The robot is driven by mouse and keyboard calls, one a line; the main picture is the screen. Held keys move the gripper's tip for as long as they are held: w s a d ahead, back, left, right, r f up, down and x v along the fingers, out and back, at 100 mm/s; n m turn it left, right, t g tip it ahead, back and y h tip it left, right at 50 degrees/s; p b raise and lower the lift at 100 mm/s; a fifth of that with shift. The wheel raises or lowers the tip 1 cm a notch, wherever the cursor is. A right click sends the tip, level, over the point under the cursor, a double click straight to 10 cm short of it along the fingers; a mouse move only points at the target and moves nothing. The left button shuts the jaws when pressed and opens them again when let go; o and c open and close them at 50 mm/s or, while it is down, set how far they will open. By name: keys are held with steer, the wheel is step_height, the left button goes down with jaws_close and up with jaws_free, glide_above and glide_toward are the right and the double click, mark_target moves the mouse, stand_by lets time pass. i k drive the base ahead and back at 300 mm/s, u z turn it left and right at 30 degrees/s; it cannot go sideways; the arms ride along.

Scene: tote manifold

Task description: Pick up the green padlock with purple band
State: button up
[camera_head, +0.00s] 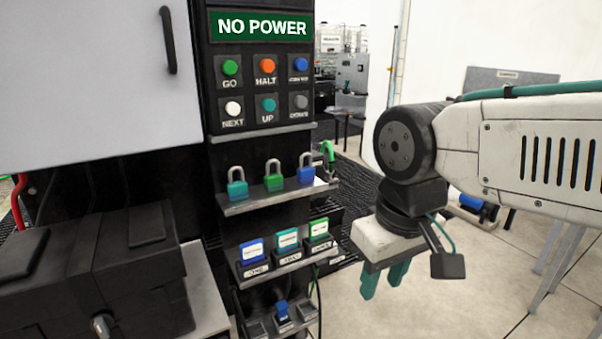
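The green padlock (273,182) stands upright in the middle of a small shelf (285,199) on the black panel, its grey shackle up. A darker band seems to cross its body, but its colour is too small to tell. A teal padlock (238,189) stands to its left and a blue padlock (306,175) to its right, with gaps between them. My gripper (383,287) is to the right of the shelf and lower in the picture, apart from the padlocks. Its two teal fingers point down with a gap between them, and nothing shows in them.
Above the shelf are several push buttons (266,105) and a "NO POWER" sign (262,27). Below is a shelf of labelled blocks (287,239), with another holder (284,312) lower down. A black case (95,270) stands at left. Floor right of the panel is open.

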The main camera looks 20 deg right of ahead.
mark_target(273, 182)
steer(key=z, duration=3.25)
steer(key=k, duration=1.5)
steer(key=u, duration=2.15)
